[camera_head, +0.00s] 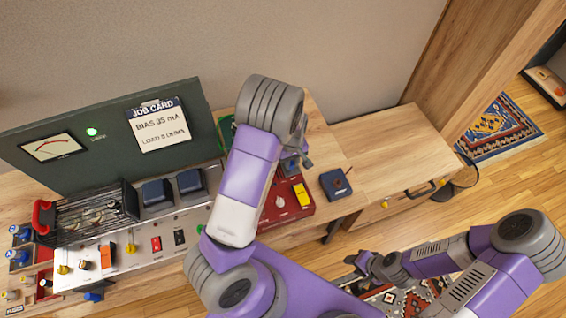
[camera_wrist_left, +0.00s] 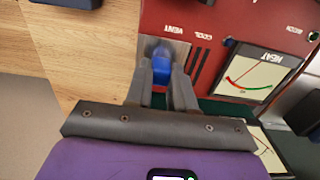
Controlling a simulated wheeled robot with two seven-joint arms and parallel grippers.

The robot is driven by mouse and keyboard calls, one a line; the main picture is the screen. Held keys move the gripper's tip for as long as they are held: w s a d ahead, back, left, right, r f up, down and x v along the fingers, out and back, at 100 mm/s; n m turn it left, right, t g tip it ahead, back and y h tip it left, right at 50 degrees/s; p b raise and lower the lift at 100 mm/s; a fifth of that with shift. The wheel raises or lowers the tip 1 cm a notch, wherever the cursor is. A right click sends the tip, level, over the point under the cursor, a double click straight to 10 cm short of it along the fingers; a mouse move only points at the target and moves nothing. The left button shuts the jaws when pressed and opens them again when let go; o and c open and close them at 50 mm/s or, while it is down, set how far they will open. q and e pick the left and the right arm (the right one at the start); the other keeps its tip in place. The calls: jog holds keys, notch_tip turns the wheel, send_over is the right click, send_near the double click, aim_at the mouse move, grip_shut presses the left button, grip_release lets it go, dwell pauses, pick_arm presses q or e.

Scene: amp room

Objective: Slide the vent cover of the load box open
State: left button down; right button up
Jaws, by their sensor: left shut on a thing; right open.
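The load box is red; it shows in the head view (camera_head: 283,212) beside my left arm, and in the left wrist view (camera_wrist_left: 205,22). Its panel is lettered VENT and COOL, with dark slots (camera_wrist_left: 201,62) next to a silver vent cover (camera_wrist_left: 182,47). My left gripper (camera_wrist_left: 163,68) is shut on the blue knob (camera_wrist_left: 162,54) at the cover. In the head view my left arm hides most of that contact. My right gripper (camera_head: 362,264) is open and empty, low in the head view, away from the box.
A HEAT meter (camera_wrist_left: 254,74) is on the box beside the vent. A small blue box (camera_head: 336,183) stands to its right on the wooden bench. A large amp chassis (camera_head: 140,262) with a JOB CARD (camera_head: 158,125) is at left. A wooden cabinet (camera_head: 395,150) stands at right.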

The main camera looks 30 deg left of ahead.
pick_arm(q)
jog(key=shift+w+d, duration=0.95)
jog(key=shift+w, duration=0.15)
jog(key=c, duration=1)
grip_release()
jog(key=shift+w+d, duration=0.1)
jog(key=shift+o, duration=0.2)
notch_tip(320, 180, up, 8)
jog(key=p, duration=0.1)
jog(key=shift+f, duration=0.15)
